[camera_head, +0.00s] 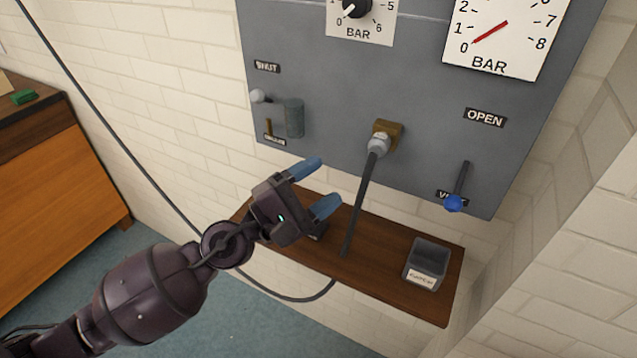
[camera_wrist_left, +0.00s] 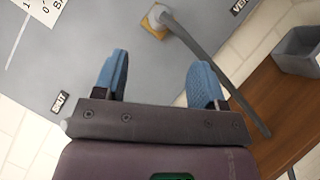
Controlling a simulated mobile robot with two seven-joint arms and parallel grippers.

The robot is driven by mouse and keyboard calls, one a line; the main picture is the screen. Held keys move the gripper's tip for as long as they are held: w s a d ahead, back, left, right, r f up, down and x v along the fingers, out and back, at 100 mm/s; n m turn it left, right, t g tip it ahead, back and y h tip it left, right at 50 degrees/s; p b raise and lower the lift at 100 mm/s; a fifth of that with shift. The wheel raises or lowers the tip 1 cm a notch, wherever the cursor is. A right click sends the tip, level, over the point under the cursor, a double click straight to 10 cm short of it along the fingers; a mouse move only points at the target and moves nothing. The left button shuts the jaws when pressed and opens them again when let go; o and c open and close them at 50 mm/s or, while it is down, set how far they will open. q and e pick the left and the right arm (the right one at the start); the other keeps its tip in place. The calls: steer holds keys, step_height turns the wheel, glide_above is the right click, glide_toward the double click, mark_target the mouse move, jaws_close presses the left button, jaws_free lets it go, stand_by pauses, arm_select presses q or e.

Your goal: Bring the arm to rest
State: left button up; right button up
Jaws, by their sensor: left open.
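My left gripper (camera_head: 316,187) is open, with its two blue fingers apart and nothing between them. It hangs in front of the grey panel (camera_head: 420,95), above the left part of the brown wooden shelf (camera_head: 380,265). In the left wrist view the open fingers (camera_wrist_left: 160,80) point at the panel. My left arm (camera_head: 150,290) reaches in from the lower left of the head view. My right gripper is in neither view.
A hose (camera_head: 360,200) hangs from a brass fitting (camera_head: 387,134), just right of the gripper. A blue-tipped lever (camera_head: 454,203) points down at the panel's lower right. A small grey bin (camera_head: 427,262) stands on the shelf. A wooden cabinet (camera_head: 55,210) is at left.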

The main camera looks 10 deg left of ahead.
arm_select(q)
steer(key=w+a+f+m+t+y, duration=0.15)
steer(key=a+f+m+y, duration=0.45)
steer(key=m, duration=0.7)
steer(key=w+a+f+m+t+y, duration=0.15)
steer(key=a+f+m+y, duration=0.5)
steer(key=m, duration=0.75)
steer(key=s+a+f+n+g+y, duration=0.2)
steer(key=s+f+n, duration=0.4)
steer(key=s+f, duration=0.3)
steer(key=s+a+f+n+g+y, duration=0.2)
steer(key=s+a+f+n, duration=0.3)
steer(key=s+f, duration=0.5)
steer(key=shift+s+a+n+g, duration=0.3)
steer(key=shift+s+n+g, duration=0.05)
steer(key=shift+n+g, duration=0.45)
